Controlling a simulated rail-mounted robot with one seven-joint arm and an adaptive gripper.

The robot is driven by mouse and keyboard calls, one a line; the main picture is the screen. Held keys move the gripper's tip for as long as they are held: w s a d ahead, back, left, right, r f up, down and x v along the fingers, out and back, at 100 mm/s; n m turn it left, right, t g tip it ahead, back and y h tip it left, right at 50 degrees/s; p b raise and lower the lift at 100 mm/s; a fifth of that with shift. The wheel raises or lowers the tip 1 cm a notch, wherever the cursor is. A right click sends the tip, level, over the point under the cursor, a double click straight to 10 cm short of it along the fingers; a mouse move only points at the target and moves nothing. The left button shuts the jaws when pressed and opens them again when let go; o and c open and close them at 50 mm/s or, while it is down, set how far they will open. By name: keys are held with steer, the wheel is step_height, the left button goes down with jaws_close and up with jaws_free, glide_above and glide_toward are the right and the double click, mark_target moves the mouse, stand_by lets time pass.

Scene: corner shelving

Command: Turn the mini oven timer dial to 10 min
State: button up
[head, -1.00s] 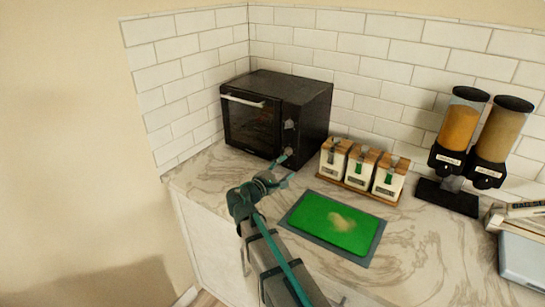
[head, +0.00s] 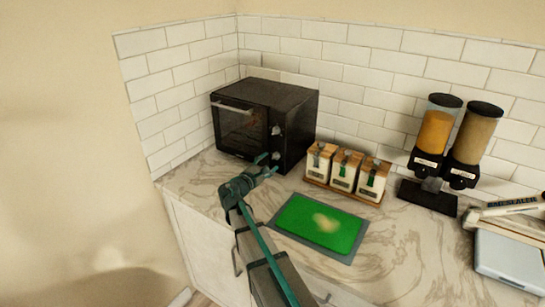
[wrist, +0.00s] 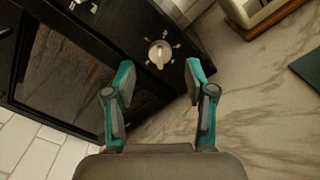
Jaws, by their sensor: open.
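The black mini oven (head: 240,126) stands in the corner of the counter, its glass door at the left and a column of dials at the right of its front. In the wrist view a pale round dial (wrist: 159,54) with small icons around it sits on the black panel, ahead of and between my fingertips. My gripper (wrist: 160,75) is open and empty, with one finger on each side of the dial in the picture. Contact cannot be told. In the head view my gripper (head: 268,163) is at the lower right of the oven front. The dial markings are too small to read.
Three jars in a wooden rack (head: 344,174) stand right of the oven. A green board (head: 318,224) lies in front of them. Two dispensers (head: 451,140) and a grey-white appliance (head: 508,262) stand farther right. Tiled walls close off the back and left.

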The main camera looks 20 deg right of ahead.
mark_target(274, 157)
steer(key=shift+p+x, duration=0.5)
steer(key=shift+x, duration=1.7)
steer(key=c, duration=1)
steer(key=shift+f, duration=0.1)
jaws_close()
